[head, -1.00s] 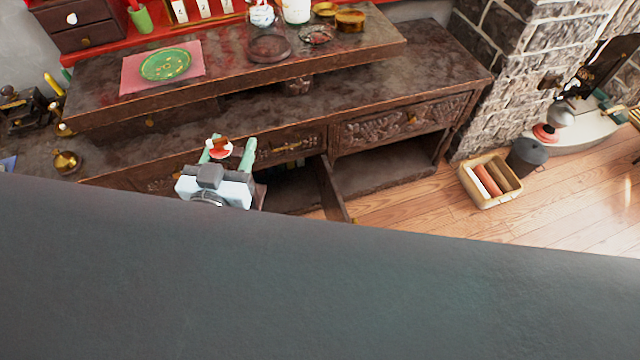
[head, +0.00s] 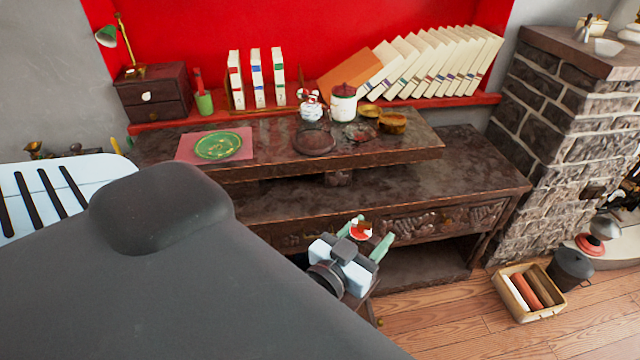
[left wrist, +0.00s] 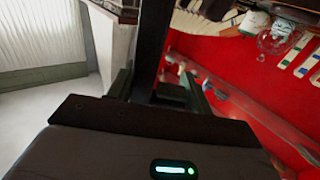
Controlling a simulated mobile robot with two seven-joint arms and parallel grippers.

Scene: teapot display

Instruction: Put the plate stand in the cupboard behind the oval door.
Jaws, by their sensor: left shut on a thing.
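My left gripper (head: 367,238), with pale green fingers, is shut in front of the low dark cabinet (head: 440,178). Between its fingertips is a small red, white and brown thing, which I take for the plate stand (head: 360,230). In the left wrist view the gripper (left wrist: 160,88) has a long dark bar between its fingers; I cannot tell whether it is part of the stand. An open cupboard door (head: 372,309) shows partly below the gripper; its oval shape cannot be made out. My arm hides the left cupboard front. My right gripper is not in view.
The cabinet top carries a green plate (head: 218,146) on a pink mat, a white jar (head: 343,104) and brass bowls. An open bay (head: 425,262) is right of the gripper. A box of rolls (head: 529,293) and a dark bucket (head: 570,269) stand on the floor at right.

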